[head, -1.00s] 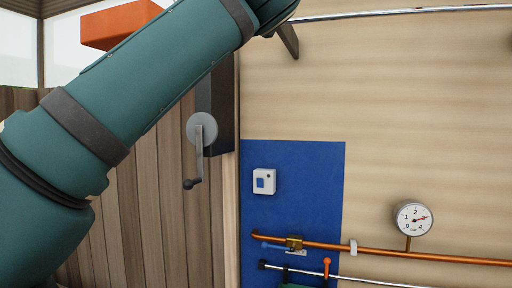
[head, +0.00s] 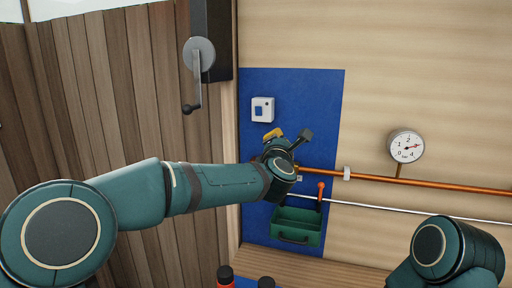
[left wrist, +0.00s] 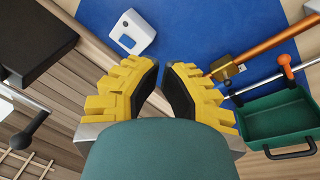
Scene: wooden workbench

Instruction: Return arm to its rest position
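My left arm (head: 140,198) reaches in from the left and stretches level toward the blue wall panel (head: 325,105). My left gripper (left wrist: 161,70) has yellow fingers with black pads. A gap shows between the pads, narrow at the tips, and nothing is held in it. In the head view the gripper is small and partly hidden by its wrist, in front of the copper pipe and below the white switch box (head: 263,110). My right arm (head: 445,250) shows only as a folded part at the lower right; its gripper is out of the picture.
A green open bin (head: 297,226) sits under the steel rail (head: 400,211). A copper pipe (head: 440,182) carries a gauge (head: 406,147). A crank (head: 198,55) juts from a dark box at upper left. Red and blue-topped items (head: 225,275) stand at the bottom.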

